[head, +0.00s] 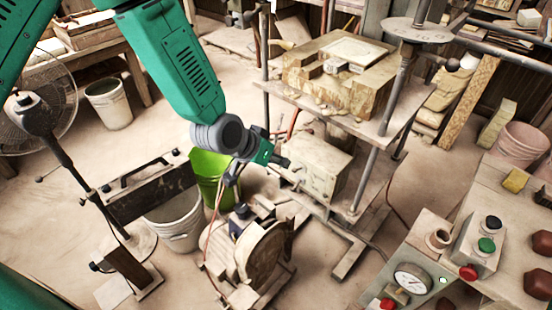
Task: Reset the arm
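My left arm (172,58) is green and comes in from the upper left, bent downward at its grey wrist joint. My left gripper (284,163) is small in the picture, near the middle, and points right. It hangs in front of the tile press stand, with no clear contact. Its fingers are too small and dark to tell whether they are open or shut, and no held thing shows. My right gripper is not in view. The tile press (385,95) stands right of the gripper, with a worn block-like mould (310,82) on its table.
A control panel (425,258) with a gauge and buttons is at the lower right. A green bucket (207,170), a white bucket (178,225) and a motor-like machine (262,252) stand below the arm. A fan (55,92) is at left. Dusty floor (150,130) is partly clear.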

